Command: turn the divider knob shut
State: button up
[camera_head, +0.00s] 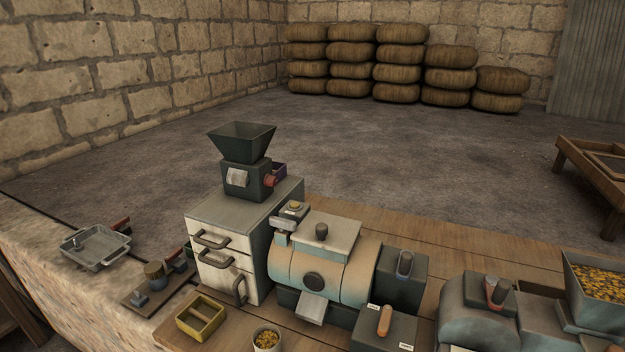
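No label that I can read marks the divider knob, so I cannot tell which part it is. A reddish knob (271,181) sits on the right side of a dark box under a square hopper (241,137). An orange lever (384,320) stands upright on a dark box (401,333) with small white labels, too small to read. My gripper is not in view.
A cabinet (228,212) with handles carries the hopper. A grey tray (96,247), a yellow divided box (201,318) and a cup of yellow bits (266,340) are at the left and front. A bin of yellow pieces (597,292) stands right. Bare bench (450,240) shows behind the machines.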

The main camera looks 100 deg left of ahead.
aim_at(268, 180)
jog(key=z, duration=0.5)
jog(key=i, duration=0.15)
jog(key=u, duration=3.55)
jog(key=i, duration=0.2)
jog(key=u, duration=3.1)
jog(key=i, duration=0.25)
jog(key=z, duration=0.2)
